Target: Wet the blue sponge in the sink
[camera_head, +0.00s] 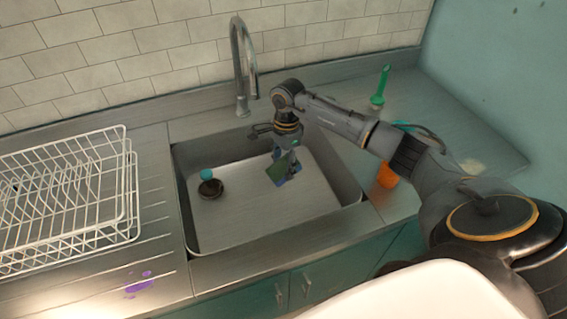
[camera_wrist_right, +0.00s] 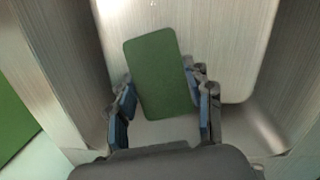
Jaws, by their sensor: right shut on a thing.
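My right gripper (camera_head: 287,168) reaches down into the metal sink (camera_head: 250,233), toward the basin's right side. It is shut on the sponge (camera_head: 277,169), which shows a green face and a little blue at its lower edge. In the right wrist view the sponge (camera_wrist_right: 160,70) is a tilted green rectangle between the two fingers (camera_wrist_right: 165,95). I cannot tell whether it touches the basin floor. The faucet (camera_head: 243,60) stands behind the sink, with its spout to the left of the sponge. No water stream shows. My left gripper is out of view.
A dark round piece with a teal top (camera_head: 208,184) sits in the basin's left part. A white wire dish rack (camera_head: 70,205) stands left. A green brush (camera_head: 380,88) and an orange object (camera_head: 387,176) are on the right counter. A purple stain (camera_head: 138,285) marks the left counter.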

